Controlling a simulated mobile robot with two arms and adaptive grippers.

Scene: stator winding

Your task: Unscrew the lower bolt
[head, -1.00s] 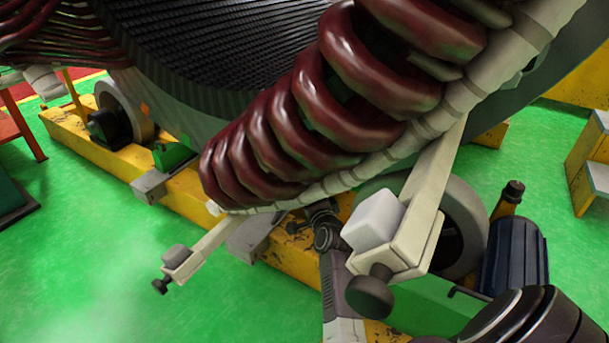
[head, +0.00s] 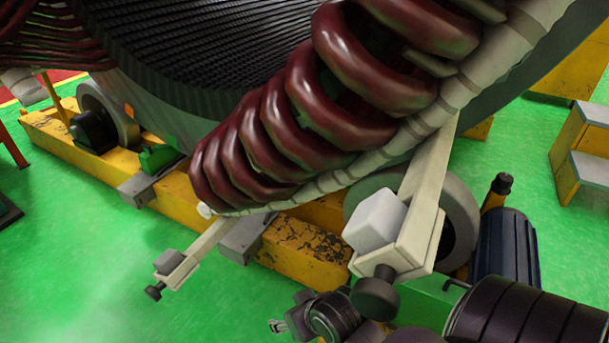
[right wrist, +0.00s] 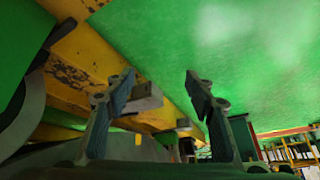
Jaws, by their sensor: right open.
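Two pale clamp arms stick out from the stator rim, each with a grey block and a dark knobbed bolt. The left bolt (head: 153,292) is on the smaller, farther clamp (head: 190,255). The right bolt (head: 376,295) is on the nearer clamp (head: 425,215) and sits slightly lower in the picture. My right gripper (head: 277,326) is at the bottom of the head view, left of and below the right bolt, pointing left and apart from both bolts. In the right wrist view its fingers (right wrist: 160,85) are spread with nothing between them; no bolt is identifiable there. My left gripper is not in view.
The stator's dark red coils (head: 335,75) hang above the clamps. A yellow base beam (head: 300,245) with a roller wheel (head: 460,220) runs behind them. A blue motor (head: 507,250) stands right. Green floor (head: 80,250) is clear at left.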

